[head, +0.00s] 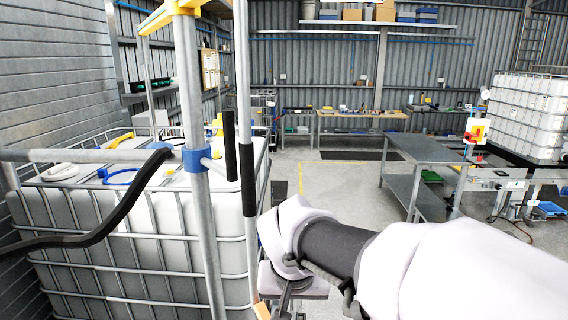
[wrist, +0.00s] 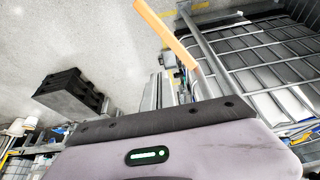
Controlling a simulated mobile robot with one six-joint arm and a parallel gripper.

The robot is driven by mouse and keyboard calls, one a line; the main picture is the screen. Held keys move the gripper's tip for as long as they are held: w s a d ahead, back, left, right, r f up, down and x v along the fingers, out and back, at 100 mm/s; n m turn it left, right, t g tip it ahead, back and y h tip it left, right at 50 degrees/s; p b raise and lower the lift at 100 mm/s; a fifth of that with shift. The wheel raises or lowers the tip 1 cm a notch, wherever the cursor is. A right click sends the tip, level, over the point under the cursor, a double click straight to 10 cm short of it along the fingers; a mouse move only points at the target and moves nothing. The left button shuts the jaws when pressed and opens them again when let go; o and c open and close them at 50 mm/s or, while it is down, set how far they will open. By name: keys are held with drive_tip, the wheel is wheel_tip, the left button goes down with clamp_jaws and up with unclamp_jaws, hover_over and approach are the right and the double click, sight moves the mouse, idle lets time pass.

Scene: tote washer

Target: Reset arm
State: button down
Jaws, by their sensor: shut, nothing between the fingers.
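My arm reaches in from the lower right in the head view. Its wrist end hangs beside the right side of a white caged tote (head: 100,225), and the fingers are mostly out of sight at the bottom edge. In the wrist view, my gripper (wrist: 160,90) shows as narrow metal fingers just past the dark edge of my wrist housing. It is shut and holds nothing. An orange bar (wrist: 166,32) crosses near it, and a metal cage (wrist: 270,60) stands at the right. I cannot tell the distance from the fingers to the bar.
A galvanised post (head: 195,110) with a blue clamp and a black hose (head: 95,238) stand close on the left. A steel table (head: 425,150) and another white caged tote (head: 530,110) are at the right. The floor (head: 320,185) between is clear. A black pallet-like block (wrist: 70,95) shows in the wrist view.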

drive_tip(key=s+d+f+m+y+b, duration=0.1)
drive_tip(key=s+d+f+b, duration=0.3)
drive_tip(key=s+f+b, duration=0.5)
drive_tip(key=s+d+f+m+t+y+b, duration=0.1)
drive_tip(key=s+d+f+m+b, duration=0.2)
drive_tip(key=s+f+b, duration=0.6)
wheel_tip(320, 180, down, 5)
drive_tip(key=d+b, duration=0.1)
drive_tip(key=b, duration=0.4)
drive_tip(key=shift+s+d+r, duration=0.15)
drive_tip(key=shift+s+d, duration=0.05)
drive_tip(key=shift+s, duration=0.15)
drive_tip(key=shift+a+b, duration=0.1)
drive_tip(key=shift+b, duration=0.2)
